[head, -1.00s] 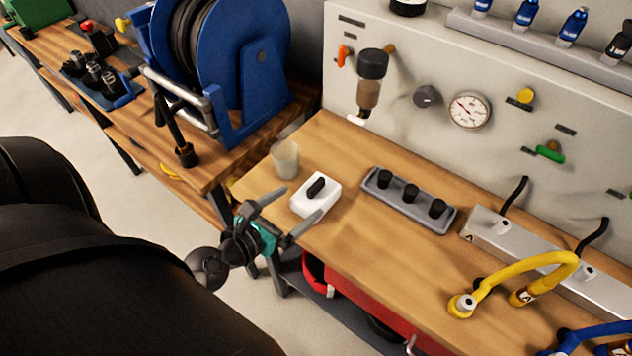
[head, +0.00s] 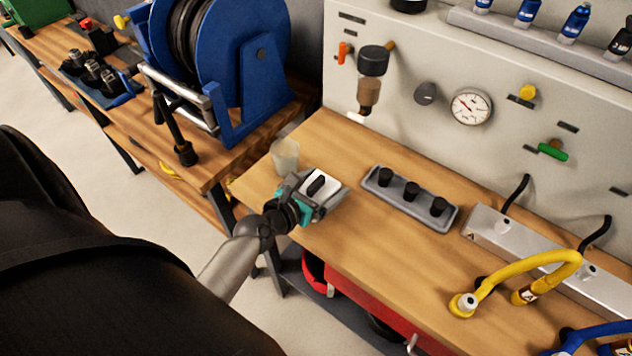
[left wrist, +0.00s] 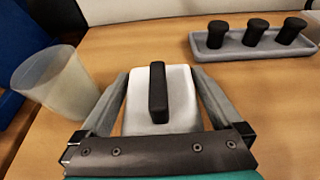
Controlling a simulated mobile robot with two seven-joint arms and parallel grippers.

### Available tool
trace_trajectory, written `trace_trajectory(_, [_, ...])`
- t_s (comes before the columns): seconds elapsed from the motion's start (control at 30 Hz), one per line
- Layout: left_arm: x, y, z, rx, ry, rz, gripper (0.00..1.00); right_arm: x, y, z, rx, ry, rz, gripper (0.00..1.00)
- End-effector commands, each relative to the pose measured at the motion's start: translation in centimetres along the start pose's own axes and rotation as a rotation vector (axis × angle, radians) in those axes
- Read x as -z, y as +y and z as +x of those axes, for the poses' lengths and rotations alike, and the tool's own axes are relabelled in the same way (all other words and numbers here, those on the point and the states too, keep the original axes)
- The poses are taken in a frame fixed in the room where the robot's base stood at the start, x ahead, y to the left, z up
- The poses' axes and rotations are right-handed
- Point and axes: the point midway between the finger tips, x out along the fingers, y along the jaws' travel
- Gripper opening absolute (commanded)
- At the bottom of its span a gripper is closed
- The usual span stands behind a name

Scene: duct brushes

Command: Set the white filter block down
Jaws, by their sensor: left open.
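The white filter block (head: 318,184) with a black handle on top is at the near left part of the wooden bench. My left gripper (head: 322,188) is at the block, open, with one finger on each side of it. In the left wrist view the block (left wrist: 177,112) sits between the two fingers of the left gripper (left wrist: 160,98), handle up. The block appears to rest on the bench top, though its underside is hidden. My right gripper is not in view.
A translucent cup (head: 285,157) stands close to the left of the block. A grey tray (head: 410,205) with black knobbed pieces lies to the right. A blue hose reel (head: 205,70) stands on the left bench. Yellow hose (head: 520,270) is at the right.

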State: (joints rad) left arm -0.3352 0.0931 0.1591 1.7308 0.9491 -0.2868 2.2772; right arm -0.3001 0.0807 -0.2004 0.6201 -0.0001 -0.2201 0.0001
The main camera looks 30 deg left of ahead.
Motion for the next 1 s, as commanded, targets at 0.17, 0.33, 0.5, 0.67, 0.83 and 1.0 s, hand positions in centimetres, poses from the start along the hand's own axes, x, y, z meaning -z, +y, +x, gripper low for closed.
trace_trajectory(0.17, [-0.01, -0.03, 0.19, 0.000, 0.000, 0.000, 1.00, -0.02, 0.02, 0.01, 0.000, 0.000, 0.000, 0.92])
trace_trajectory(0.33, [-0.01, -0.02, 0.16, 0.000, 0.000, 0.000, 0.91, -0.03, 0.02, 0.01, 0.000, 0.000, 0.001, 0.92])
trace_trajectory(0.5, [-0.01, -0.02, 0.15, 0.000, 0.000, 0.000, 0.72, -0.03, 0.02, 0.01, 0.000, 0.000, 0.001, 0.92])
trace_trajectory(0.67, [-0.01, -0.01, 0.15, 0.000, 0.000, 0.000, 0.54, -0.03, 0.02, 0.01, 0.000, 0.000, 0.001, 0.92])
trace_trajectory(0.83, [-0.01, -0.01, 0.14, 0.000, 0.000, 0.000, 0.35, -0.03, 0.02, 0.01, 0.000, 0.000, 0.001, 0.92])
trace_trajectory(1.0, [-0.04, 0.00, 0.15, 0.000, -0.001, 0.000, 0.23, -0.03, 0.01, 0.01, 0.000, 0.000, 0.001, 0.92])
